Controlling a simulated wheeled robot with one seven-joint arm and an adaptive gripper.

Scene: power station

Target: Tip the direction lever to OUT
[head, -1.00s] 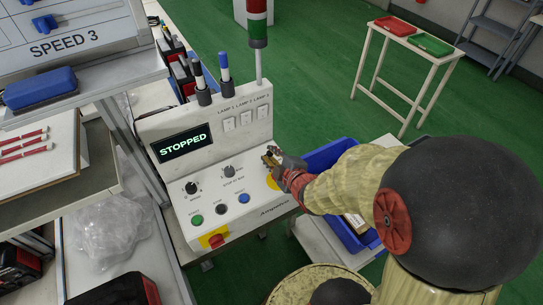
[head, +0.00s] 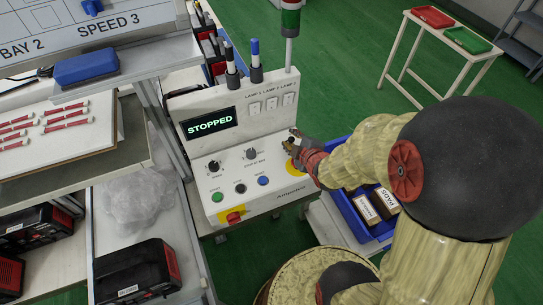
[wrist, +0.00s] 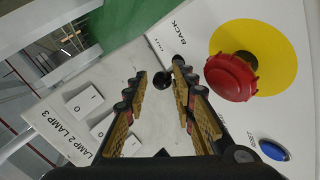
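The direction lever appears to be the black ball knob (wrist: 163,80) on the white console in the wrist view. My gripper (wrist: 160,70) is open, with one finger on each side of the knob. A gap shows on both sides; I cannot tell if the fingertips reach past it. In the head view my gripper (head: 291,143) is at the right side of the console (head: 205,158), and it hides the lever there. The console screen (head: 209,122) reads STOPPED.
A red mushroom button (wrist: 231,76) on a yellow disc sits close to the right finger. Lamp switches (wrist: 89,100) lie to the left, and a blue button (wrist: 270,150) is at lower right. A blue bin (head: 353,217) with boxes stands beside the console.

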